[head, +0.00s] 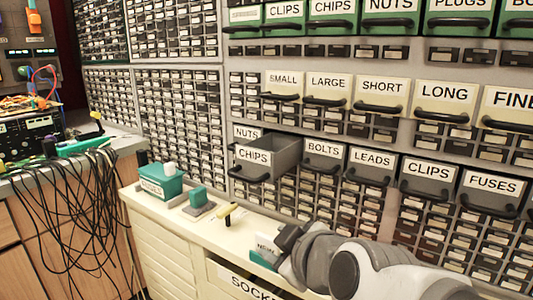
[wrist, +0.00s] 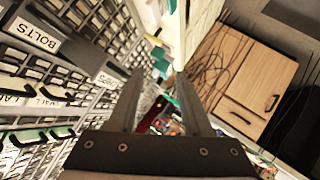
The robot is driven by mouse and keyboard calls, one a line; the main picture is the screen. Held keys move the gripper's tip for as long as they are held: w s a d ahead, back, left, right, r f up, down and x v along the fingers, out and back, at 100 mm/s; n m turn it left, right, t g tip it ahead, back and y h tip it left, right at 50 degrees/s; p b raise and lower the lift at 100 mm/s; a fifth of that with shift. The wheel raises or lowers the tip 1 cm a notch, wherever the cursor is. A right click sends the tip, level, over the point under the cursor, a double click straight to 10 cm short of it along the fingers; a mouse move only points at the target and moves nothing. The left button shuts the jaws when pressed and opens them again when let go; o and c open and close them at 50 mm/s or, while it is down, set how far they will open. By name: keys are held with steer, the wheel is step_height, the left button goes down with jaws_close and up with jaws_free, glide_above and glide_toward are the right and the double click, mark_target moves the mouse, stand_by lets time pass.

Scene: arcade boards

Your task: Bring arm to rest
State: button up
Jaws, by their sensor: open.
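My gripper shows at the lower middle of the head view (head: 286,240), in front of the drawer wall and over the cream counter (head: 232,238). Its two fingers stand apart in the wrist view (wrist: 159,78), with nothing held between them. My arm reaches in from the lower right of the head view. The grey drawer labelled CHIPS (head: 253,155) is pulled out of the wall, above and to the left of my gripper. My gripper is apart from it. A teal and white thing (head: 263,252) is partly hidden behind my gripper.
A teal box (head: 160,182), a smaller teal block on a grey base (head: 198,200) and a yellow-handled tool (head: 229,214) sit on the counter. Black cables (head: 75,215) hang from the workbench at left. A drawer labelled SOCKETS (head: 245,280) is below the counter.

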steer(key=s+d+f+m+g+h, duration=0.2)
steer(key=s+d+m+g, duration=0.1)
steer(key=s+d+m, duration=0.3)
steer(key=s+d+f+m+g+h, duration=0.3)
steer(key=s+d+m, duration=0.3)
steer(key=d, duration=0.1)
step_height(320, 180, up, 25)
steer(key=p, duration=2.5)
steer(key=shift+w+a+r, duration=0.2)
steer(key=shift+w+a, duration=0.2)
steer(key=shift+w, duration=0.05)
